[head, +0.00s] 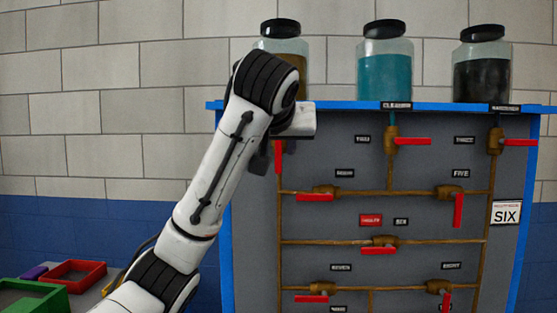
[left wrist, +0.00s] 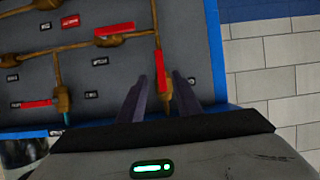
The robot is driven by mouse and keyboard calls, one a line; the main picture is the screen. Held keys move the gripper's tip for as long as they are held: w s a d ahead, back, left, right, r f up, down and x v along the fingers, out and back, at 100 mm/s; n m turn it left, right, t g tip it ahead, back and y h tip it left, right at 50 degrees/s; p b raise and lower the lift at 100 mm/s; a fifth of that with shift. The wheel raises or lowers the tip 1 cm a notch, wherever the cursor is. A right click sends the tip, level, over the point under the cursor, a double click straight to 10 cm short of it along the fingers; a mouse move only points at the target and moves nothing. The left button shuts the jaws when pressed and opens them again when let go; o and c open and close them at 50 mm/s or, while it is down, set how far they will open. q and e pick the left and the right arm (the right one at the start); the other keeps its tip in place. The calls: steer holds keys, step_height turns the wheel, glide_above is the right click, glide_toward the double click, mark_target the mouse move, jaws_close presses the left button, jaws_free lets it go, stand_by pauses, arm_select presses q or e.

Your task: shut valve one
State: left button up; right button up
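At the panel's upper left, below the first jar, a valve with a red handle (head: 279,158) is mostly hidden by my left arm in the head view. Its label is hidden there, but its place beside valves two and three fits valve one. In the left wrist view, turned over, its red handle (left wrist: 160,71) runs along the pipe from the brown valve body (left wrist: 166,100). My left gripper (head: 264,160) is at this valve. In the left wrist view its fingers (left wrist: 158,88) are open, one on each side of the valve; contact cannot be told. My right gripper is out of view.
The grey panel (head: 330,215) has a blue frame and several other red-handled valves. Valve two (head: 391,142) is to the right, and another valve (head: 323,192) is below. Jars stand on top, including a teal one (head: 385,75). Red (head: 75,271) and green trays lie lower left.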

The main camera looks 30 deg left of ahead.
mark_target(278, 157)
arm_select(q)
steer(key=x, duration=0.8)
steer(key=shift+a+f+p, duration=0.15)
steer(key=shift+p, duration=0.15)
jaws_close()
